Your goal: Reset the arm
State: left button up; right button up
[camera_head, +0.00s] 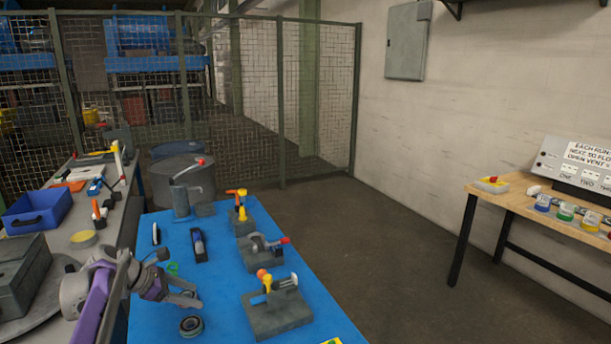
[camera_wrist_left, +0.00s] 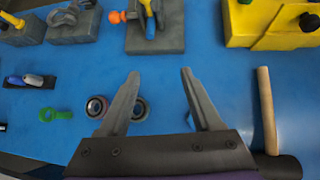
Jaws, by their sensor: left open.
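My left gripper (camera_head: 194,294) is low over the blue table (camera_head: 307,293), near its left edge, with its arm coming in from the left. Its two fingers are spread, and nothing is between the tips in the left wrist view (camera_wrist_left: 160,73). A dark ring (camera_head: 190,326) lies close to the fingers. In the left wrist view, a dark ring (camera_wrist_left: 97,107) shows beside the left finger, and another ring (camera_wrist_left: 139,110) is partly hidden behind it. My right gripper is not in view.
A grey fixture with a yellow-and-orange lever (camera_head: 276,314) stands right of the gripper; more fixtures stand behind. The left wrist view shows a wooden handle (camera_wrist_left: 267,110), a green part (camera_wrist_left: 56,114) and a yellow block (camera_wrist_left: 262,25). A grey box (camera_head: 22,275) is at left.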

pick_arm(q)
jog(key=s+d+f+m+g+y, duration=0.1)
jog(key=s+d+m+y, duration=0.1)
jog(key=s+d+m, duration=0.45)
jog(key=s+d+f+m+y, duration=0.1)
jog(key=s+d+m, duration=0.3)
jog(key=s, duration=0.5)
jog(key=s+f+m+y, duration=0.1)
jog(key=s+f+m, duration=0.2)
jog(key=s, duration=0.3)
jog(key=s+d+f+m+y, duration=0.1)
jog(key=s+f+m, duration=0.3)
jog(key=s, duration=0.3)
jog(key=s+d+f+m+y, duration=0.1)
jog(key=s+f+m+y, duration=0.1)
jog(key=s+m, duration=0.4)
jog(key=shift+s+f+t, duration=0.3)
jog(key=shift+f+t, duration=0.1)
jog(key=shift+f, duration=0.25)
jog(key=shift+s+f+m, duration=0.2)
jog(key=shift+f+m, duration=0.05)
